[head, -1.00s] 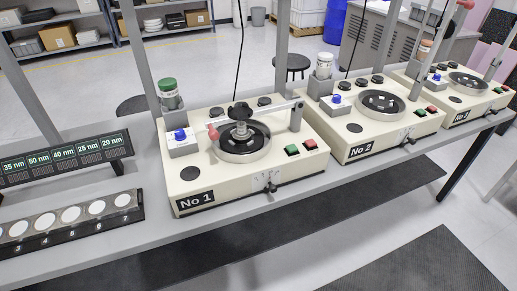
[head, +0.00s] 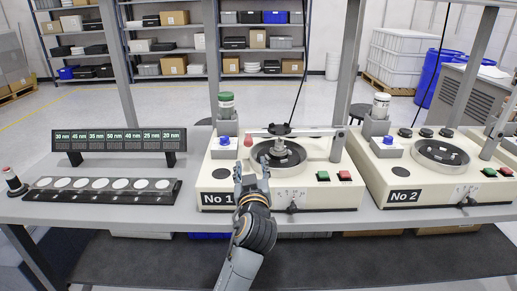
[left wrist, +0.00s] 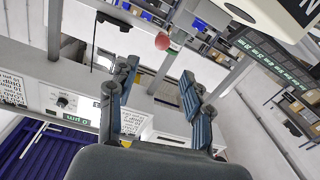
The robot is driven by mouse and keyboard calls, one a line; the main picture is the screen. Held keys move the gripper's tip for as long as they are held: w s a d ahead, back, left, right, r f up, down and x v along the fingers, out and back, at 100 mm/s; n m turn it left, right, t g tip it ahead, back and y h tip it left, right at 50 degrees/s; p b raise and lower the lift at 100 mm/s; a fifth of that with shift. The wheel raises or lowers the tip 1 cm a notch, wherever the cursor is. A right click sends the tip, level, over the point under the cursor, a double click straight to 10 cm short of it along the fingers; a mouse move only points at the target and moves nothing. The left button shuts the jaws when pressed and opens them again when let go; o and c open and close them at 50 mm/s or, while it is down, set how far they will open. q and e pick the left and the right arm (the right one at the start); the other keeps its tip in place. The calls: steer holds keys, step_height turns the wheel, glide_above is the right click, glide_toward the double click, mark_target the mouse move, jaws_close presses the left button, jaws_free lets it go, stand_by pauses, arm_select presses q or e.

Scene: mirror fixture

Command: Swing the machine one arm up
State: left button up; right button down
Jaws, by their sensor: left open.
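Machine one (head: 217,197), a cream box labelled No 1, stands on the grey bench. Its swing arm (head: 305,131) lies level across the round bowl (head: 279,155), from a grey post at the right to a pink-red knob (head: 248,140) at its left end. My left gripper (head: 251,168) is open and empty in front of the machine, below the knob in the picture. In the left wrist view the knob (left wrist: 162,41) shows beyond the spread fingers (left wrist: 160,90). My right gripper is not in view.
Machine No 2 (head: 405,197) stands to the right. A strip of white discs (head: 100,191) and a size display (head: 119,139) are at the left. Upright frame posts rise behind the bench.

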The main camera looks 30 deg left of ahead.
mark_target(248, 144)
arm_select(q)
steer(key=p+x, duration=0.2)
steer(key=x, duration=1.2)
steer(key=shift+s+a+f, duration=0.1)
steer(key=shift+a, duration=0.05)
